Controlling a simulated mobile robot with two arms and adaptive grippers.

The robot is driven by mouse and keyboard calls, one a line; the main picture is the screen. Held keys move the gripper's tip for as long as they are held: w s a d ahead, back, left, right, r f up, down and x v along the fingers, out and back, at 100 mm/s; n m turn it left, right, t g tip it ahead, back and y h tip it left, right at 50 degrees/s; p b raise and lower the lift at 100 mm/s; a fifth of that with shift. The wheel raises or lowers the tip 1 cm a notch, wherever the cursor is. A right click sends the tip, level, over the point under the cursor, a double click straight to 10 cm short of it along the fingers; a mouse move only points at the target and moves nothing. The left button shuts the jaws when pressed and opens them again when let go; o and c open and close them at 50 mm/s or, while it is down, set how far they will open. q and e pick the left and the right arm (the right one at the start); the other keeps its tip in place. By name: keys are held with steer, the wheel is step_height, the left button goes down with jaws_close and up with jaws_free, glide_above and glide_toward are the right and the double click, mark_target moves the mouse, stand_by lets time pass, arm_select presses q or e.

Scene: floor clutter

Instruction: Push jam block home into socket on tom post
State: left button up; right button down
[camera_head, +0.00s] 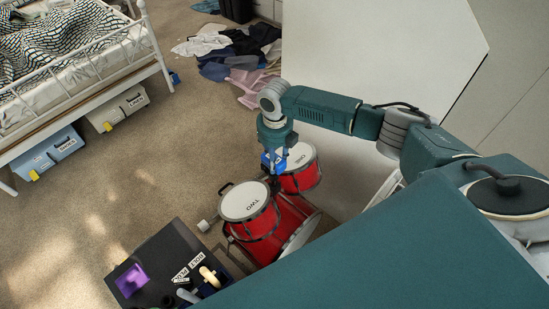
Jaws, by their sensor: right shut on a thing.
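My right gripper (274,163) reaches down from the upper right to the gap between two red toms. It is shut on a small blue block (267,161), which I take for the jam block. The other tom (298,157) is behind to the right. Both sit above a red bass drum (292,228). The dark tom post (274,184) shows just below the gripper. The socket is too small to make out, and I cannot tell whether the block touches it. My left gripper is out of view.
A black table (160,252) at lower left holds a purple item (131,281), labels and small tools. A large white panel (370,50) stands behind. Clothes (235,50) lie heaped at the back. A bed (75,65) with bins (118,107) is at left. Carpet between is mostly clear.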

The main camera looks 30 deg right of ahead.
steer(key=shift+f+b, duration=1.45)
steer(key=shift+f, duration=0.6)
steer(key=c, duration=0.7)
jaws_free()
step_height(320, 180, up, 12)
steer(key=shift+r, duration=0.1)
